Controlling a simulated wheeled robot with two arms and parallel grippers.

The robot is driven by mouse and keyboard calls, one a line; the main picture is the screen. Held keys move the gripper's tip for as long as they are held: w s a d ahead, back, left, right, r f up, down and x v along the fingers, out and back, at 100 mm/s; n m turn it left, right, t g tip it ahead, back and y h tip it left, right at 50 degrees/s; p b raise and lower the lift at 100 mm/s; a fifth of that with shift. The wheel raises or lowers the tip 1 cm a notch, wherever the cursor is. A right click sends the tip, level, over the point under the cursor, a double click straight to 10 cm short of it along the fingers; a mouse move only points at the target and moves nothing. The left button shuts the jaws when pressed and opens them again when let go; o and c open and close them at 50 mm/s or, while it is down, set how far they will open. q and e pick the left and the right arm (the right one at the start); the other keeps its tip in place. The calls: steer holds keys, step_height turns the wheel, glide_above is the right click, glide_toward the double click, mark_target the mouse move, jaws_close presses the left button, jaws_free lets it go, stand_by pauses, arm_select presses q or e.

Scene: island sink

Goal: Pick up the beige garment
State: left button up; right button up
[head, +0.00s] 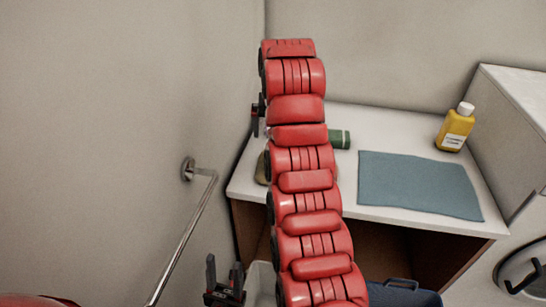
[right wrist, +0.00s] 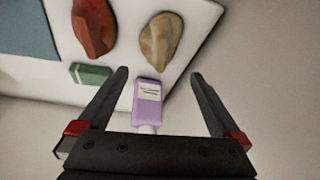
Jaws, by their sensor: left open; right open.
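The beige garment (right wrist: 161,40) is a crumpled heap on the white counter in the right wrist view, ahead of the fingertips and apart from them. In the head view only a small edge of the beige garment (head: 261,170) shows at the left of my red arm, which hides the rest. My right gripper (right wrist: 158,76) is open and empty. A purple bottle (right wrist: 147,100) with a white label appears between its fingers, not gripped. In the head view a little of the right gripper (head: 257,112) shows behind the arm. My left gripper (head: 224,270) is open and empty at the bottom, in front of the counter.
A red garment (right wrist: 94,28) and a green item (right wrist: 90,75) lie beside the beige garment. A flat blue cloth (head: 418,184) and a yellow bottle (head: 455,128) are on the counter's right. A metal rail (head: 190,240) runs along the left wall.

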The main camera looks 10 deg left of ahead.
steer(key=p, duration=0.3)
glide_above(259, 175)
steer(key=w+d, duration=0.1)
steer(key=d, duration=0.3)
step_height(259, 175, down, 10)
steer(key=shift+f, duration=0.1)
steer(key=shift+p+x, duration=0.3)
steer(key=shift+x, duration=0.5)
steer(key=x, duration=0.2)
steer(key=shift+w+f+p, duration=0.1)
steer(key=shift+f+p, duration=0.2)
steer(key=shift+p, duration=0.05)
steer(key=shift+w+a+f, duration=0.2)
steer(key=shift+w+f, duration=0.1)
steer(key=shift+f, duration=0.25)
steer(key=c, duration=1.1)
